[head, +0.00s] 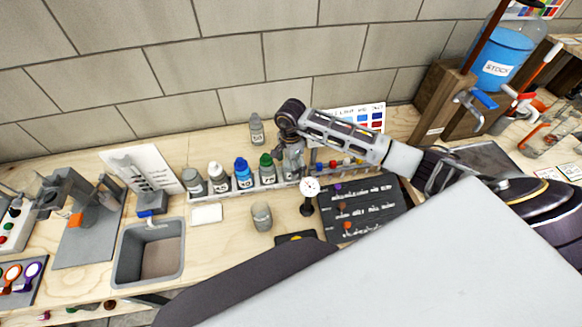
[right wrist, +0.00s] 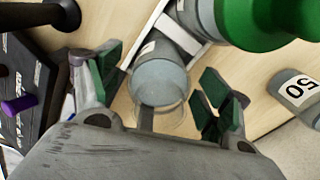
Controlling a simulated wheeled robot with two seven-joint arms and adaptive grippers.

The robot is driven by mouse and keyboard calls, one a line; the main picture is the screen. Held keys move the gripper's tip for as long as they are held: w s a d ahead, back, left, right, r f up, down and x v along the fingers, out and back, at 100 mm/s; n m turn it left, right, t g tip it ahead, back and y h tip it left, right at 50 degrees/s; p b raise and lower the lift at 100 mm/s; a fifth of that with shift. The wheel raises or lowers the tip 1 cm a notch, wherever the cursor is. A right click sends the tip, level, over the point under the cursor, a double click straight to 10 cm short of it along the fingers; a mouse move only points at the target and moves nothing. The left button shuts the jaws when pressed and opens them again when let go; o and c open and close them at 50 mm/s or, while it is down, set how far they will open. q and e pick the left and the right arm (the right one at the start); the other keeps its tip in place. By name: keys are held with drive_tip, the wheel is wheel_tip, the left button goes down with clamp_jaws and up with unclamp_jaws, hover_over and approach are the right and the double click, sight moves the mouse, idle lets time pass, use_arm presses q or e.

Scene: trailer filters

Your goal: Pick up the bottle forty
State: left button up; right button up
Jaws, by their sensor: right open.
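A row of bottles stands in a narrow white rack in the head view: grey (head: 194,182), white-capped (head: 218,178), blue-capped (head: 243,174) and green-capped (head: 267,170). Their numbers are too small to read there. My right gripper (head: 291,155) is over the row's right end, beside the green-capped bottle. In the right wrist view my right gripper (right wrist: 160,90) is open, its green-padded fingers either side of a clear-topped grey bottle (right wrist: 160,78). That bottle's label is not readable. A green cap (right wrist: 265,20) is close by. I see no label reading forty. My left gripper is not in view.
A grey bottle (head: 256,132) stands alone behind the rack; its label reads 50 in the right wrist view (right wrist: 298,88). A small gauge (head: 309,187), a grey cup (head: 262,216) and a dark board (head: 360,207) are in front. A sink (head: 125,277) is left.

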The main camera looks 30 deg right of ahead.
drive_tip(key=shift+f, duration=0.75)
drive_tip(key=c, duration=1.4)
